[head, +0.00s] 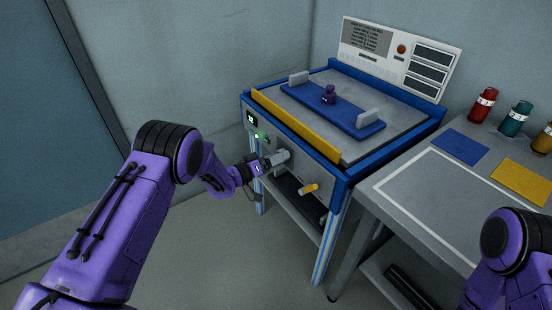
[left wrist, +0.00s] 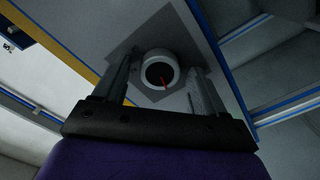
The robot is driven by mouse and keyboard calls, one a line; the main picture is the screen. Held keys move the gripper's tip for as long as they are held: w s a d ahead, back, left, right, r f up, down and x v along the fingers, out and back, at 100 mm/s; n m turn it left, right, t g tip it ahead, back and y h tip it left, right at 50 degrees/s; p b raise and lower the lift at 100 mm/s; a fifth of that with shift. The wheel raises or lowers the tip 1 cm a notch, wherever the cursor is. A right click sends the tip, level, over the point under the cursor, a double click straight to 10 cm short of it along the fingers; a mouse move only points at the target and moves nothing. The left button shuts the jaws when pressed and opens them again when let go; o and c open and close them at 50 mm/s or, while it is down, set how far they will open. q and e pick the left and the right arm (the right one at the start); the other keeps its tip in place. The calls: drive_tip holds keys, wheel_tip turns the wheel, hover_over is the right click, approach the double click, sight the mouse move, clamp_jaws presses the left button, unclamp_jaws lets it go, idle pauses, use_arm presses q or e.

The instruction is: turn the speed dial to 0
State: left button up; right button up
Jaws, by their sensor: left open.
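The speed dial (left wrist: 159,58) shows in the left wrist view as a round light-grey knob with a dark face and a red pointer, on a dark square plate (left wrist: 123,48). The numbers around it cannot be read. My left gripper (left wrist: 160,70) is open, with one finger on each side of the dial. Whether the fingers touch it cannot be told. In the head view the left gripper (head: 279,157) is at the front panel of the blue-framed machine (head: 318,172), and the dial is hidden there. My right gripper is not in view.
A yellow handle (head: 309,188) sticks out of the front panel below right of the left gripper. A green button (head: 260,136) and small display (head: 252,118) are to its upper left. A yellow bar (head: 295,125) edges the machine top. A grey side table (head: 430,205) stands right.

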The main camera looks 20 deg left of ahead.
use_arm(q)
drive_tip(key=v, duration=1)
drive_tip(key=shift+a, duration=0.2)
drive_tip(key=shift+s, duration=0.15)
drive_tip(key=s+a+f+n+g+y+p, duration=0.2)
drive_tip(key=s+a+f+n+y, duration=0.2)
drive_tip(key=s+f+y, duration=0.75)
drive_tip(key=s+f+n+g+y+p, duration=0.2)
drive_tip(key=s+g, duration=0.7)
drive_tip(key=s, duration=1.7)
drive_tip(key=shift+s+f+y+p, duration=0.25)
drive_tip(key=shift+s+y+p, duration=0.2)
drive_tip(key=shift+p, duration=0.75)
drive_tip(key=shift+w, duration=0.1)
